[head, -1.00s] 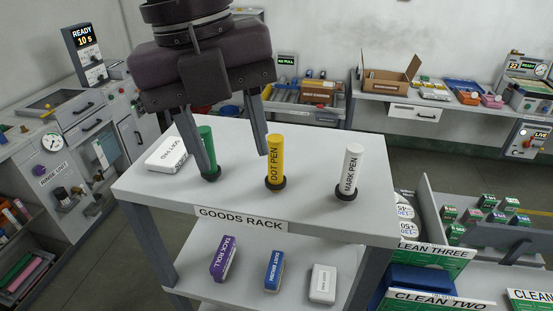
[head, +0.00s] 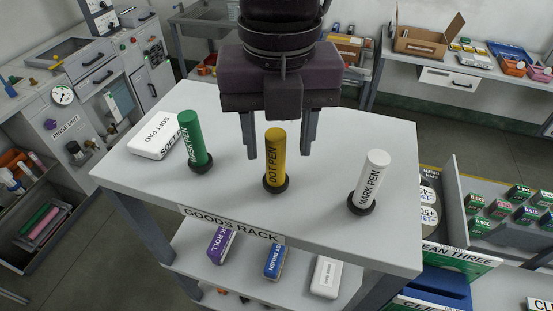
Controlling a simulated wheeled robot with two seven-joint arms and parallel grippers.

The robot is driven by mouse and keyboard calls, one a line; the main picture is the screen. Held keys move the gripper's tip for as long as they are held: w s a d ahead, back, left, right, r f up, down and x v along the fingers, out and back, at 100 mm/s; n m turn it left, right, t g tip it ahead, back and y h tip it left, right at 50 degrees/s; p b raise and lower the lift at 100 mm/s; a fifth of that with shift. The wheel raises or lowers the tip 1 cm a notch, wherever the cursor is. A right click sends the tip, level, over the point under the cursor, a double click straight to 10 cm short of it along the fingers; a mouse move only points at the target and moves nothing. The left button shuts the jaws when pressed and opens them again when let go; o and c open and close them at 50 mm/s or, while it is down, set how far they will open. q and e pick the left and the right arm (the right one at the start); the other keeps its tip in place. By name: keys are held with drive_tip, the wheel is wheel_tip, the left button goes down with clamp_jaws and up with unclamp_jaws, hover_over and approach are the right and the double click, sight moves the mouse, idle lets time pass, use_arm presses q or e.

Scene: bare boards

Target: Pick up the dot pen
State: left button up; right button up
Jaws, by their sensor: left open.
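The dot pen (head: 275,155) is a yellow cylinder with dark lettering. It stands upright in a dark round base on the white top of the goods rack (head: 325,215). My left gripper (head: 279,150) points down with its two fingers spread wide, one on each side of the pen in the picture. The fingers seem to be behind or above the pen, and I see no contact. The gripper holds nothing. My right gripper does not show.
A green pen (head: 195,140) stands to the left of the dot pen and a white mark pen (head: 370,180) to its right, each in a dark base. A white soft pad box (head: 157,134) lies at the far left. The front strip of the top is clear.

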sight(276, 154)
use_arm(q)
drive_tip(key=f, duration=0.1)
drive_tip(key=f+p, duration=0.1)
drive_tip(key=shift+w+a+f, duration=0.25)
drive_tip(key=shift+w+f, duration=0.05)
drive_tip(key=shift+w, duration=0.05)
drive_tip(key=shift+w+f, duration=0.15)
drive_tip(key=shift+f, duration=0.55)
drive_tip(key=shift+d, duration=0.1)
drive_tip(key=c, duration=0.9)
clamp_jaws()
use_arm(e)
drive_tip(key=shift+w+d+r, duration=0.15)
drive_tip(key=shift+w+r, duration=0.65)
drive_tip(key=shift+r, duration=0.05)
use_arm(q)
drive_tip(key=shift+r, duration=0.15)
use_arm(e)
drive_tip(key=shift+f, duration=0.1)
